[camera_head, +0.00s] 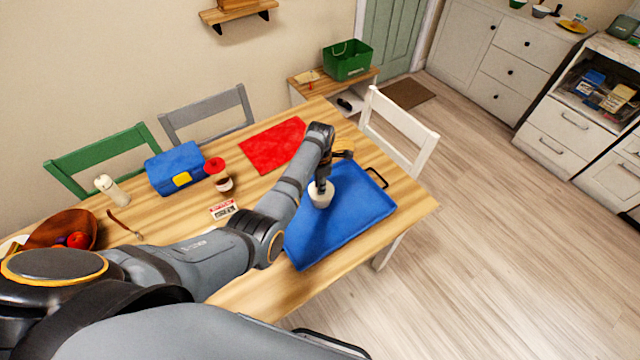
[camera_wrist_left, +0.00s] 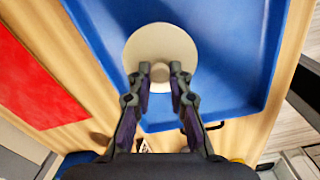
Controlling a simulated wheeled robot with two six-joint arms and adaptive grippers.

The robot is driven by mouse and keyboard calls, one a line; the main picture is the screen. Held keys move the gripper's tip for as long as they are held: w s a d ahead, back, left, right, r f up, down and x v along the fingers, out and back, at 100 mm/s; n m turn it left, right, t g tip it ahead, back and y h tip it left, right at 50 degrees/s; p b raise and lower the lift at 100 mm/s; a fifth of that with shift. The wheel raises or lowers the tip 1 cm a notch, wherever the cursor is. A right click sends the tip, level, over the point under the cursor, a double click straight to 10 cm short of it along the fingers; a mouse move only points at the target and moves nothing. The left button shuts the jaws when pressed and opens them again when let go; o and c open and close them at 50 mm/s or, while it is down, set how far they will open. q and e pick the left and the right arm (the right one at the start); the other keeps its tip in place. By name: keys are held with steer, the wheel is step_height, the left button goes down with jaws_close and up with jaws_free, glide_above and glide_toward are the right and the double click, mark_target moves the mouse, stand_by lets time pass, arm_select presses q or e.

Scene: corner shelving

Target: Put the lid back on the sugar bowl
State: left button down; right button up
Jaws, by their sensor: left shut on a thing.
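My left gripper (camera_head: 321,183) reaches down over the blue tray (camera_head: 355,224) at the right end of the table. In the left wrist view its fingertips (camera_wrist_left: 160,75) are shut on the small knob of a round cream lid (camera_wrist_left: 150,42). The cream sugar bowl (camera_head: 321,198) shows in the head view directly under the fingertips, on the tray. The lid covers the bowl in the wrist view, so I cannot tell whether it touches the rim. My right gripper is not in view.
A red cloth (camera_head: 272,147), a blue box with a yellow latch (camera_head: 176,168), a red-topped jar (camera_head: 222,182) and a brown bowl (camera_head: 62,230) stand left of the tray. Chairs line the far side; a white chair (camera_head: 398,128) stands near the tray. The tray's front half is clear.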

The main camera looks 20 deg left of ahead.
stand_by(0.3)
arm_select(q)
steer(key=shift+p, duration=0.3)
steer(key=shift+f, duration=0.15)
stand_by(0.7)
stand_by(0.6)
steer(key=c, duration=0.7)
jaws_free()
